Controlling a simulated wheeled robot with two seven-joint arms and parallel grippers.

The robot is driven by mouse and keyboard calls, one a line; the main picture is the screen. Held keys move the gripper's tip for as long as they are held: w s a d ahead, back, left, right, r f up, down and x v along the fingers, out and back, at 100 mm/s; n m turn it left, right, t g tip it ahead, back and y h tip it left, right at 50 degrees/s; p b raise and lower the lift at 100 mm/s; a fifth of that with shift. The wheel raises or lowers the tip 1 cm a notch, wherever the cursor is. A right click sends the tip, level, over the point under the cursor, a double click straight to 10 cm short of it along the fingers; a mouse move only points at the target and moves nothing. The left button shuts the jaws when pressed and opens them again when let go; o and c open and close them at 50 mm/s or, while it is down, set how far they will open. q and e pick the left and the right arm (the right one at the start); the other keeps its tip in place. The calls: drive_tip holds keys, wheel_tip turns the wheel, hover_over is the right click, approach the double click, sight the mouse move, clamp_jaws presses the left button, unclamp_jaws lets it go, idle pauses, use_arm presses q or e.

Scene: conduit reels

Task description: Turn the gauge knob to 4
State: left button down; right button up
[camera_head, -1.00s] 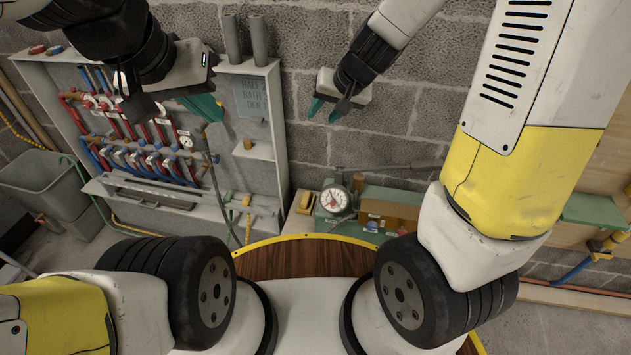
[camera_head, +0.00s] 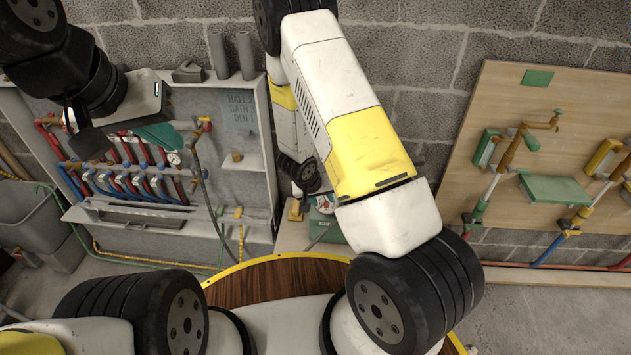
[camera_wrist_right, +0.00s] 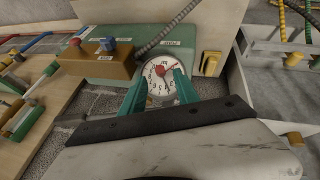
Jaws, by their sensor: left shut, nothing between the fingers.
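The round white gauge (camera_wrist_right: 157,86) stands on a green unit in the right wrist view, with a red centre and a pointer over dark marks. I cannot read its numbers. In the head view only a sliver of the gauge (camera_head: 325,204) shows beside my right arm. My right gripper (camera_wrist_right: 160,80) has its two teal fingers apart, one on each side of the dial; I cannot tell whether they touch it. My left gripper (camera_head: 168,136) is shut and empty in front of the pipe panel.
A brown box (camera_wrist_right: 97,66) with a red and a blue knob sits left of the gauge, with a grey hose between them. A yellow switch (camera_wrist_right: 211,63) is to its right. The pipe cabinet (camera_head: 262,150) and a wooden board (camera_head: 475,130) with valves flank the area.

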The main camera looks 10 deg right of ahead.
sight(326, 204)
drive_tip(key=shift+x, duration=2)
clamp_jaws()
